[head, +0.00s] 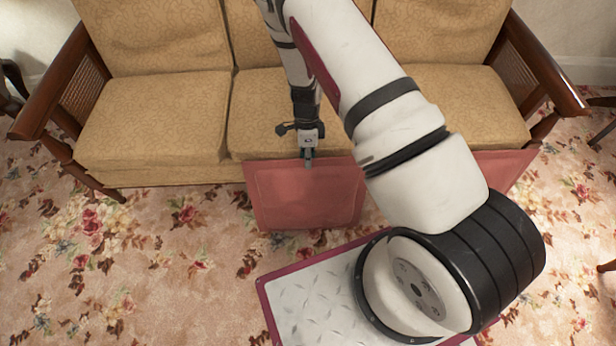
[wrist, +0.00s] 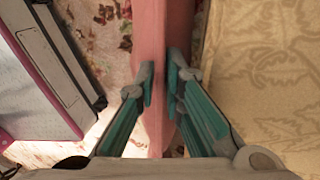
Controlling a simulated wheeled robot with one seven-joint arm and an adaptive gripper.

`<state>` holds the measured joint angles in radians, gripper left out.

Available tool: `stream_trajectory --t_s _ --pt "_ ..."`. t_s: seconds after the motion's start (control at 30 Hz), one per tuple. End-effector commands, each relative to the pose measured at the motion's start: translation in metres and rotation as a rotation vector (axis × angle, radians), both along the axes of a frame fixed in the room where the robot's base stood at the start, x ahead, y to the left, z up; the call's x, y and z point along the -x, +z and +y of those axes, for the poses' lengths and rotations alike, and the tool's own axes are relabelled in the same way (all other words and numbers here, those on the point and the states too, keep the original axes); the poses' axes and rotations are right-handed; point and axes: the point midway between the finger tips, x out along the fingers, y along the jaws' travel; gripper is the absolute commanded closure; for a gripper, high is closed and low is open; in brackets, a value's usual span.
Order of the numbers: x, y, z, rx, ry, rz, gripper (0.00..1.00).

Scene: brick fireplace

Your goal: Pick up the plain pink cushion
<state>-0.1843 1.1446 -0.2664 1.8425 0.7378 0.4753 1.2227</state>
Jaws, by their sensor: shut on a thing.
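The plain pink cushion (head: 305,198) hangs in front of the sofa's middle seat, its broad face toward me. My gripper (head: 308,158) is at its top edge. In the wrist view, my gripper (wrist: 160,85) is shut with one teal-padded finger on each side of the cushion (wrist: 164,25), which shows edge-on as a narrow pink strip. The head view does not clearly show whether its lower edge touches the carpet. A second pink flat piece (head: 508,168) shows right of my arm; my arm hides what lies between, so I cannot tell if it is a separate cushion.
The tan patterned sofa (head: 155,115) with wooden arms stands right behind the cushion; its seat also shows at the right in the wrist view (wrist: 275,80). Floral carpet (head: 130,255) is clear at the left. Dark furniture legs (head: 603,135) show at the right edge.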

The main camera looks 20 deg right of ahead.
Motion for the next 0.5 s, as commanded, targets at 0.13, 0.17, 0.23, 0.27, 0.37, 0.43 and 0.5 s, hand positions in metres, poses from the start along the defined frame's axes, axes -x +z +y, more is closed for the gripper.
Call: stream_trajectory --t_s 0.13,0.17,0.23,0.27,0.37,0.43,0.5 --pt "0.004 0.006 0.002 -0.001 0.000 0.000 1.00" --pt "0.005 0.008 0.002 -0.001 0.000 0.000 1.00" --pt "0.011 0.013 0.004 -0.002 0.000 0.002 1.00" --pt "0.013 0.015 0.005 -0.002 0.000 0.002 1.00" --pt "0.025 0.023 0.008 -0.002 -0.001 0.003 1.00" --pt "0.037 0.030 0.012 -0.003 -0.001 0.003 1.00" --pt "0.050 0.037 0.016 -0.003 -0.002 0.003 1.00"
